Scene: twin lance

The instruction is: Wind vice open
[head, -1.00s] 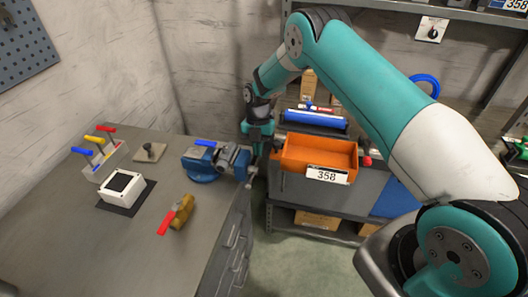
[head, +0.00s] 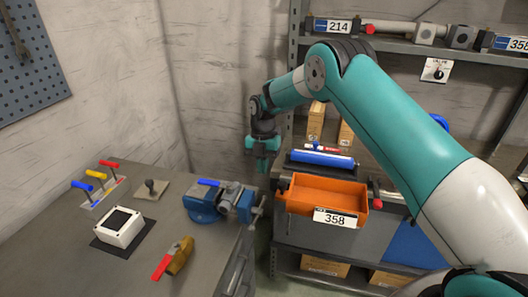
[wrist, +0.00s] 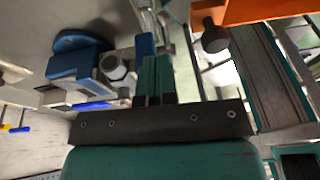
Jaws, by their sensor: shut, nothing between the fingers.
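The blue bench vice (head: 205,205) is bolted near the right edge of the grey workbench, with its screw end and handle (head: 257,209) at the bench edge. A blue-handled tool or lever (head: 209,182) shows at its top. My gripper (head: 262,163) hangs pointing down, up and to the right of the vice, apart from it in the head view. In the wrist view the vice (wrist: 82,62) is at upper left, and my gripper's teal fingers (wrist: 157,78) are together and empty. Whether the vice jaws are apart is too small to tell.
An orange bin (head: 310,190) labelled 358 stands on the shelf unit to the right, close to my gripper. A white box (head: 120,226), a yellow-brown part with a red handle (head: 178,258) and a lever block (head: 100,187) sit on the workbench (head: 80,270).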

